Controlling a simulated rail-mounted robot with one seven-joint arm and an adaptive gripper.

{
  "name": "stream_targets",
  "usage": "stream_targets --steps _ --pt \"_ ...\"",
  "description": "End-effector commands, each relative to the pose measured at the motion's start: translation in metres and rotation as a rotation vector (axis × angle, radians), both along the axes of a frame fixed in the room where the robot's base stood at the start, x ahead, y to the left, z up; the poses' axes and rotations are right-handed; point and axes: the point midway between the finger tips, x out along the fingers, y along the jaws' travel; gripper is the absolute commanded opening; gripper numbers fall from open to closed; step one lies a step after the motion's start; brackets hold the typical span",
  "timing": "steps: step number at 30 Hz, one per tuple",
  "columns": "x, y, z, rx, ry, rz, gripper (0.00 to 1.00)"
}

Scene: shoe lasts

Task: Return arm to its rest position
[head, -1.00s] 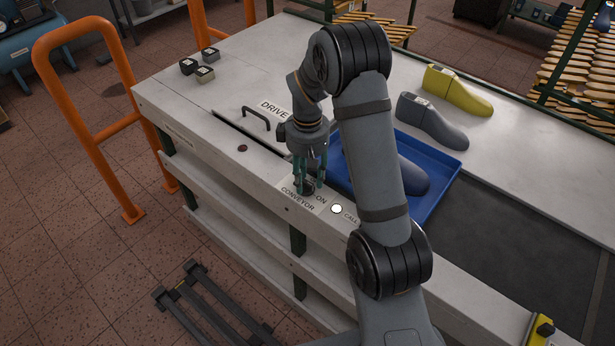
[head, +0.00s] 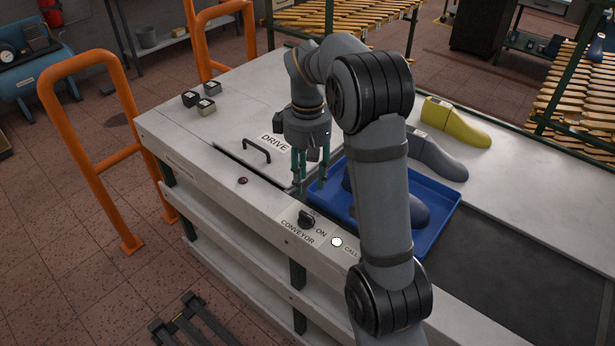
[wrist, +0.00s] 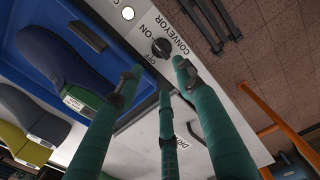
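My gripper (head: 311,186) hangs from the arm, fingers down, above the bench near the left edge of the blue tray. Its green fingers (wrist: 150,80) are spread apart with nothing between them. The black conveyor knob (head: 306,219) sits on the bench's front edge, apart from the fingers. In the wrist view the knob (wrist: 160,47) shows beyond the fingertips, with OFF and CONVEYOR lettering beside it. My arm partly hides the blue tray (head: 447,203) and the dark last (head: 419,212) in it.
A grey last (head: 440,157) and a yellow last (head: 456,122) lie on the bench behind the tray. A DRIVE panel with a black handle (head: 258,148) is left of my gripper. A white CALL button (head: 337,242) is on the front edge. Orange rails (head: 95,150) stand left.

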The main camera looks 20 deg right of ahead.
Motion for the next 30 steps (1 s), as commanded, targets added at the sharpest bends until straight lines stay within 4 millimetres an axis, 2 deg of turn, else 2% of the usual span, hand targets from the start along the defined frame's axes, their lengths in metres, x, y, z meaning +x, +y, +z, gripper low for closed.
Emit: stream_targets --steps 14,20,30 --pt "0.000 0.000 -0.005 0.000 0.001 0.001 0.38" --pt "-0.001 0.000 -0.033 0.000 0.006 0.001 0.38" --pt "-0.001 0.000 -0.097 0.000 0.005 0.001 0.38"
